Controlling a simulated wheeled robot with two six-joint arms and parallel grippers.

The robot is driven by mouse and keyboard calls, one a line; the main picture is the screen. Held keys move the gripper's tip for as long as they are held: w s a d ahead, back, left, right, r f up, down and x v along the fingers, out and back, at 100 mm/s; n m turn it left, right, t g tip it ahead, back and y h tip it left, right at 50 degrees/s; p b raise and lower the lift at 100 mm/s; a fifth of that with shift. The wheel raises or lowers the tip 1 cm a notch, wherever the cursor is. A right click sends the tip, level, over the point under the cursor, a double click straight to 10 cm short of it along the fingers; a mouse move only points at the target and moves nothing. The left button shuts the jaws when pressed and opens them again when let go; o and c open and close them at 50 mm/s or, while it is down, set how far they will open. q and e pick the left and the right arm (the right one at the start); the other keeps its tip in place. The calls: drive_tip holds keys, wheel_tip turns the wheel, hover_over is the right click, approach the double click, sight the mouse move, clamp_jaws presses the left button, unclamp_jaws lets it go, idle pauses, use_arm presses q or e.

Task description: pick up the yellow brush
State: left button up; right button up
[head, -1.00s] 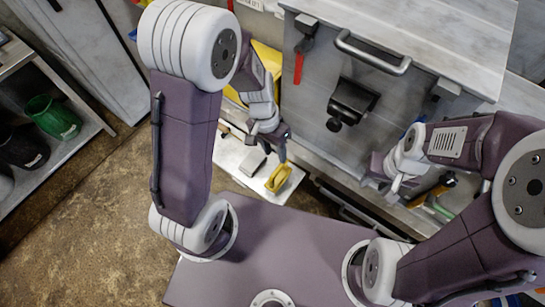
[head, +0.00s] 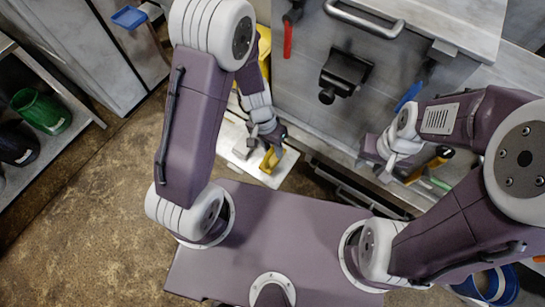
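The yellow brush (head: 270,159) lies on a light shelf, low beside the grey machine. My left gripper (head: 268,143) is right at the brush, its fingers pointing down and covering the upper part of it. Whether the fingers are open or closed on the brush cannot be made out. My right gripper (head: 372,157) hangs by the machine's front at the right, away from the brush; its fingers are too small and dark to read.
The grey machine (head: 320,140) with a handle and a black latch (head: 343,73) stands in front. Green-handled and orange-handled tools (head: 438,183) lie on a ledge near my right gripper.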

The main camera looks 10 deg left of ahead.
use_arm(q)
clamp_jaws()
idle(1.2)
